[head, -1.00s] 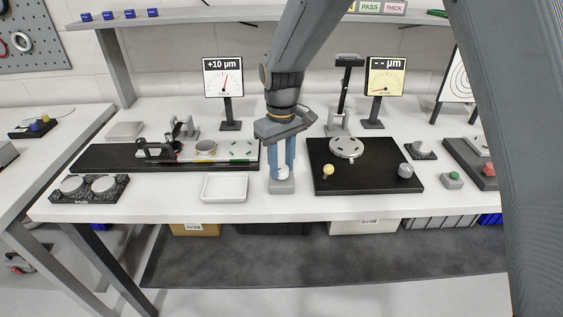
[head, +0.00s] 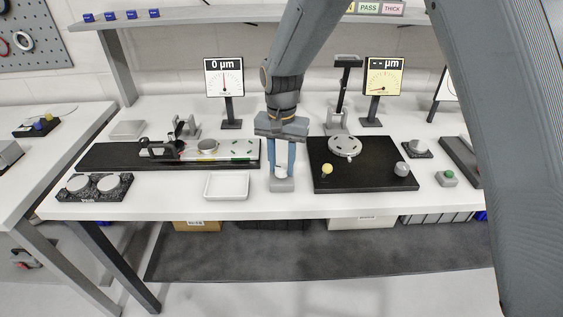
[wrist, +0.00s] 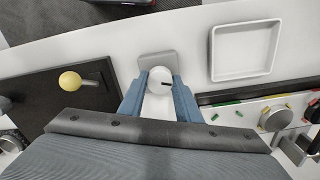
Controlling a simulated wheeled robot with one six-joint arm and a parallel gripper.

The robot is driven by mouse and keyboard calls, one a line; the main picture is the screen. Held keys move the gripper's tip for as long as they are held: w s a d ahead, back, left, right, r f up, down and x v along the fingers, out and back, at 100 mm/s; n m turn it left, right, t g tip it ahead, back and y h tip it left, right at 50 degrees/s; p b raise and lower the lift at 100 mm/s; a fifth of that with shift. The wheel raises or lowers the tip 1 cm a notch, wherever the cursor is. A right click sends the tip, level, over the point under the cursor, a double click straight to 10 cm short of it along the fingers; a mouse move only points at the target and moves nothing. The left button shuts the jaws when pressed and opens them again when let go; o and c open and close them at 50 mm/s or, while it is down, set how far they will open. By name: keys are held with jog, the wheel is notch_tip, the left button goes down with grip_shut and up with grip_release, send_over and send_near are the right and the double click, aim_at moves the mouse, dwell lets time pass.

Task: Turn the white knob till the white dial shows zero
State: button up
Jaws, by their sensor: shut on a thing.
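The white dial (head: 224,77) stands on a post at the back of the table and reads "0 µm", with its needle pointing straight up. The white knob (wrist: 161,80) sits on a small grey block (head: 282,185) at the table's front edge and has a dark mark on its face. My gripper (head: 283,168) reaches down over the block. In the wrist view its two blue fingers are shut on the white knob, one on each side. In the head view the fingers hide most of the knob.
A white tray (head: 227,186) lies just left of the block. A black plate with a yellow-knobbed lever (head: 327,169) and a round disc (head: 345,147) is close on the right. A yellow dial (head: 384,77) reading "--" stands behind it. A black rail fixture (head: 112,155) lies behind the tray.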

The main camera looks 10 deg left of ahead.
aim_at(282, 167)
jog(key=shift+w+r+m, duration=0.1)
jog(key=shift+w+m, duration=0.05)
jog(key=shift+m, duration=0.95)
jog(key=o, duration=1.1)
jog(key=shift+c, duration=0.2)
notch_tip(282, 167, up, 8)
jog(key=shift+f+b, duration=0.15)
jog(key=shift+b, duration=0.85)
